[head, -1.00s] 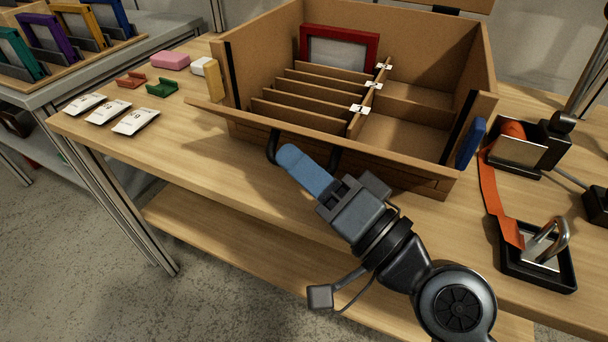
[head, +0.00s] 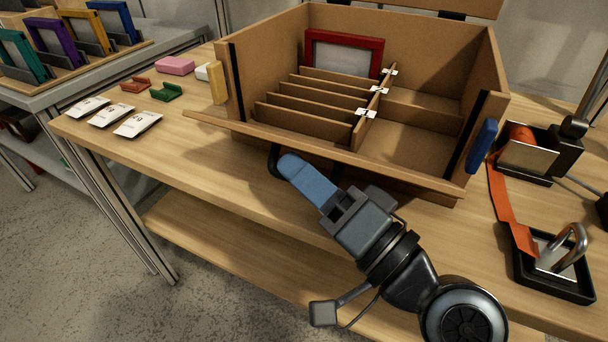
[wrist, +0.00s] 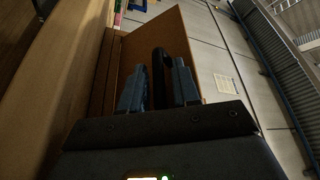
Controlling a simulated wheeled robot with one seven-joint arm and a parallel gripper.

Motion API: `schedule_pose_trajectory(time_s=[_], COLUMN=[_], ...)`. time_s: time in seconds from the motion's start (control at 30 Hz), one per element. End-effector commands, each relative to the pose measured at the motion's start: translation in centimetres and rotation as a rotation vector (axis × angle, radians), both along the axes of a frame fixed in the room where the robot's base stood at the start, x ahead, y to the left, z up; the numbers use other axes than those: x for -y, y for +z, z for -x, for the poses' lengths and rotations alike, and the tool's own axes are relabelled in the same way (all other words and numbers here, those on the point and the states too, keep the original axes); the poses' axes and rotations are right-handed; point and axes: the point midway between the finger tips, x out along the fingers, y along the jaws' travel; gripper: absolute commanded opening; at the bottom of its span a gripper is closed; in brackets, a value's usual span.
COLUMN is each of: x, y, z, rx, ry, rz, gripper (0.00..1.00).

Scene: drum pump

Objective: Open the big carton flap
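The big brown carton (head: 240,85) stands on the wooden table with its top open. Its front flap (head: 400,172) tilts outward and down from the carton's front, and it also shows as a brown panel in the wrist view (wrist: 184,30). A black loop handle (head: 273,163) sits on the flap's outer side, partly hidden by my gripper. My gripper (head: 288,165) comes from the lower right. In the wrist view its two blue fingers stand on either side of the black handle (wrist: 159,60) and appear closed on it.
Inside the carton are dividers and a red frame (head: 343,34). White packets (head: 138,123) and small coloured parts lie left of it. An orange strap (head: 503,200) and a black tray with a metal loop (head: 572,240) lie right. The floor at the lower left is clear.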

Motion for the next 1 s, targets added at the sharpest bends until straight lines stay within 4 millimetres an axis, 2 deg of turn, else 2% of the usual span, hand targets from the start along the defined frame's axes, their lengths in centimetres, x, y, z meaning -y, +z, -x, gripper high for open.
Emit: schedule_pose_trajectory(time_s=[0.37,0.8,1.0], x=[0.3,5.1,5.9], y=[-0.1,-1.5,-1.6], z=[0.3,4.3,4.9], rx=[0.000,-0.002,0.000], ry=[0.001,0.001,0.002], rz=[0.000,0.000,-0.001], gripper=[0.38,0.38,0.38])
